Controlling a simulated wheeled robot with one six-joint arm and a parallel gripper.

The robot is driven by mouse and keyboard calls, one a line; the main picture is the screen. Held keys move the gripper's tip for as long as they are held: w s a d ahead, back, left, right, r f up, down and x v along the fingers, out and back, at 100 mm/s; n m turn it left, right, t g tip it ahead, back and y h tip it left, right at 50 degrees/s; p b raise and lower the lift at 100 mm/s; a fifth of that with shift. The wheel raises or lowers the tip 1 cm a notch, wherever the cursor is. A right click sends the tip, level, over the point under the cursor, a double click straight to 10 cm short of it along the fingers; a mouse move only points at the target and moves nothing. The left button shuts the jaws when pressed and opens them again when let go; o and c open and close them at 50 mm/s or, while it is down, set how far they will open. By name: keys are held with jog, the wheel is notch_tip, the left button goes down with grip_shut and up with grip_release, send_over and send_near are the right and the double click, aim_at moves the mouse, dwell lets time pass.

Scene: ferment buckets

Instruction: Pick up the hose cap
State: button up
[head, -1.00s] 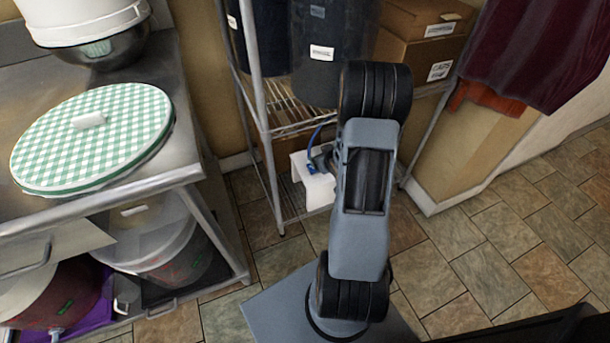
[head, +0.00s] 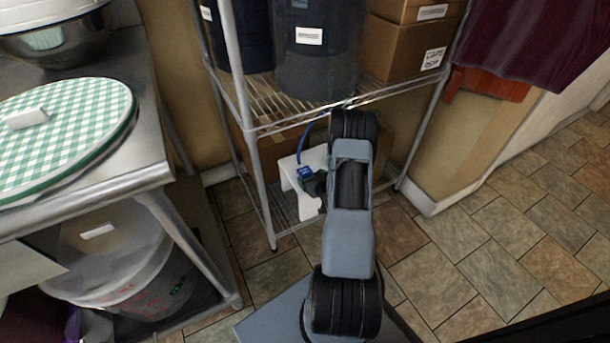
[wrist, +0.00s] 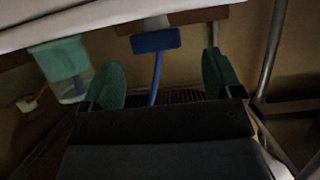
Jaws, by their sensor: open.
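A blue piece that looks like the hose cap (wrist: 155,40) shows in the wrist view, with a thin blue strip, likely the hose (wrist: 156,80), running down from it. It lies ahead of my gripper (wrist: 163,80), between the lines of the two green fingers and apart from both. The fingers are spread, with nothing held. In the head view the blue piece (head: 304,174) sits by a white stand (head: 290,178) on the lower rack, and the blue hose (head: 304,143) arcs up from it. My dark gripper (head: 317,184) is just right of it, partly hidden by my arm.
The wire rack (head: 258,195) surrounds the reach, with a post at the left and an upper shelf above. Dark buckets (head: 310,60) and cardboard boxes (head: 405,50) stand on that shelf. A steel table (head: 150,150) is at the left. Tiled floor at the right is clear.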

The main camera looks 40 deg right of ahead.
aim_at(307, 174)
jog(key=b+x, duration=0.2)
jog(key=x, duration=0.3)
jog(key=shift+d+f, duration=0.1)
jog(key=shift+d, duration=0.05)
jog(key=shift+w, duration=0.35)
jog(key=shift+c, duration=0.3)
jog(key=c, duration=0.9)
jog(key=shift+c, duration=0.2)
